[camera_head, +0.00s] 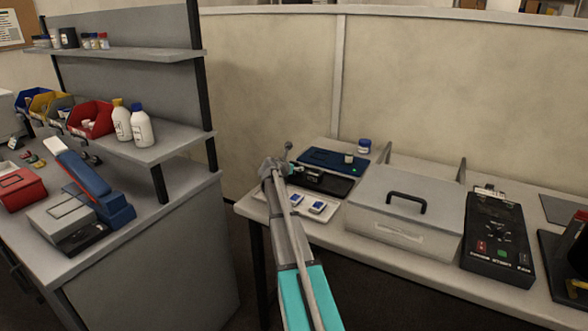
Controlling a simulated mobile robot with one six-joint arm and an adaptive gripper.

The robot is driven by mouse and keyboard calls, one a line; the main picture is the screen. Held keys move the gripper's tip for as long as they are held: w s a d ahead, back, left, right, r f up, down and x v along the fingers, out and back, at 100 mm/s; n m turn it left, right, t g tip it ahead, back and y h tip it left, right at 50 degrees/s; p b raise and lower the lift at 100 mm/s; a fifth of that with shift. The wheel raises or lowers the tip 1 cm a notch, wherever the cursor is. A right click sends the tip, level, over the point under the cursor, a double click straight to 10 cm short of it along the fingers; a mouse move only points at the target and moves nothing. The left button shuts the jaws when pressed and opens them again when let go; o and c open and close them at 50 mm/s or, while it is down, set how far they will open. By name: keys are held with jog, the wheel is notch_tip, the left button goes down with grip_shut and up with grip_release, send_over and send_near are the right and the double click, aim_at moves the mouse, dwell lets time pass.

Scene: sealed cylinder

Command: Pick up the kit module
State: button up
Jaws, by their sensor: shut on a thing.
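My arm reaches up from the bottom centre to the left end of the right-hand bench. My gripper (297,177) is small and partly hidden by my own wrist, over the area beside the dark tray. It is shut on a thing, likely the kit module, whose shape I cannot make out. Two small blue-and-white modules, one nearer the gripper (297,199) and one to its right (317,207), lie on a white tray (329,216) just below and right of the gripper.
A blue board (325,157) and a black tray (335,187) lie behind the white tray. A blue-lidded jar (364,146) stands at the back. A grey lidded box (375,207) and a black device (497,245) stand to the right. The left bench (190,195) stands across a gap.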

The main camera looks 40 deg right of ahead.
jog(key=shift+r+p, duration=1.2)
jog(key=shift+r, duration=0.1)
jog(key=s+a+r+p, duration=0.6)
jog(key=s+r+p, duration=0.4)
jog(key=s, duration=0.2)
jog(key=shift+s+a, duration=0.2)
jog(key=shift+a, duration=0.1)
